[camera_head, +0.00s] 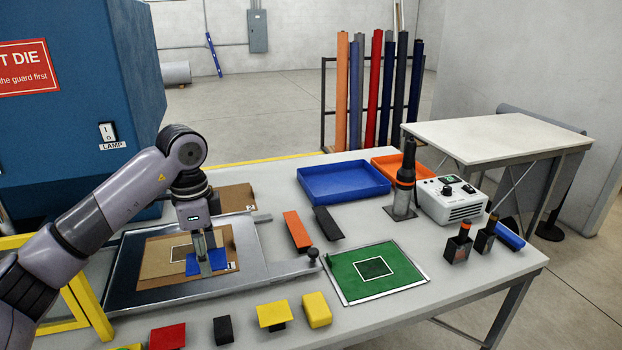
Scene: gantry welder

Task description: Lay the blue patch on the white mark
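The blue patch (220,266) is a small flat piece directly below my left gripper (207,262), over the brown sheet (150,270) on the metal tray. The white mark (180,253) is a thin white outline on that sheet; its left part shows just left of the patch, and the rest is hidden by the patch and fingers. My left gripper points down with its fingertips at the middle of the patch. I cannot tell whether the fingers are closed on it or whether it touches the sheet. My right gripper is not in view.
A green sheet (345,271) with a white-outlined dark square lies to the right. Red (167,336), black (223,330) and yellow (272,315) pieces line the front. A blue tray (343,182) and a heat-tool unit (450,201) stand behind. A yellow frame (87,308) is at left.

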